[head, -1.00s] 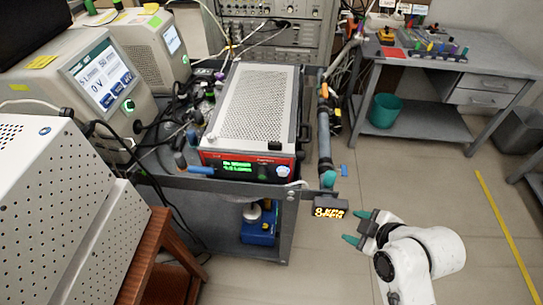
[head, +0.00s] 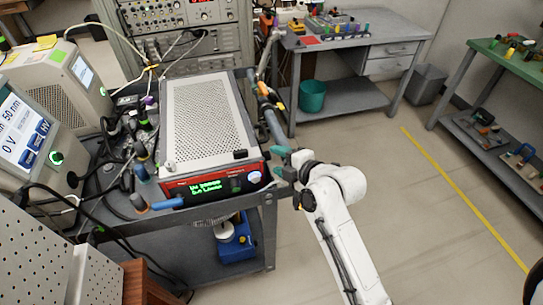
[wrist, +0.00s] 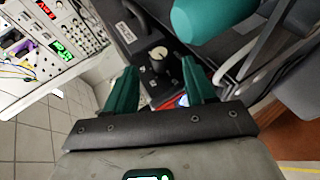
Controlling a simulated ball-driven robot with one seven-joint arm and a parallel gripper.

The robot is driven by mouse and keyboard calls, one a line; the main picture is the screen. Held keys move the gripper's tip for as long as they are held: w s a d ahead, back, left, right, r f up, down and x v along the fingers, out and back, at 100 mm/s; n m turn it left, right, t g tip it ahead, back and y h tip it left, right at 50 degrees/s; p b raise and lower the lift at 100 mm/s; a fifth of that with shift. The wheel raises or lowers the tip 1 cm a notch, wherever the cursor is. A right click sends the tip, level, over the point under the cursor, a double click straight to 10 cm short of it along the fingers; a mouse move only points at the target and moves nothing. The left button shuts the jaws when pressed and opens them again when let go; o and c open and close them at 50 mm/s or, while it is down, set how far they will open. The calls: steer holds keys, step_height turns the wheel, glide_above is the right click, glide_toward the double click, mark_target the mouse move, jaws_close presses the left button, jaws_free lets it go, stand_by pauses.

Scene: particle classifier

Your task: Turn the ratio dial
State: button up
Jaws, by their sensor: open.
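The red-fronted instrument (head: 222,186) with a green display stands on the dark cart. A pale round knob (head: 255,177) sits at the right end of its front panel; I take it as the ratio dial, but its label is too small to read. My gripper (head: 279,163) is open and empty, its teal fingers just right of this knob, apart from it. In the wrist view a pale-capped knob (wrist: 158,56) on a dark surface shows beyond and between the fingers. I cannot tell whether it is the same knob.
A pipe (head: 272,122) with a teal end runs along the instrument's right side, close to my gripper. The cart (head: 262,222) has cables and tools on its left. A grey desk (head: 345,50) stands behind. Floor to the right is open.

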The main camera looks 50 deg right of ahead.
steer(key=shift+x, duration=1.85)
steer(key=shift+c, duration=0.3)
jaws_close()
steer(key=shift+r+p, duration=0.1)
steer(key=shift+p, duration=0.25)
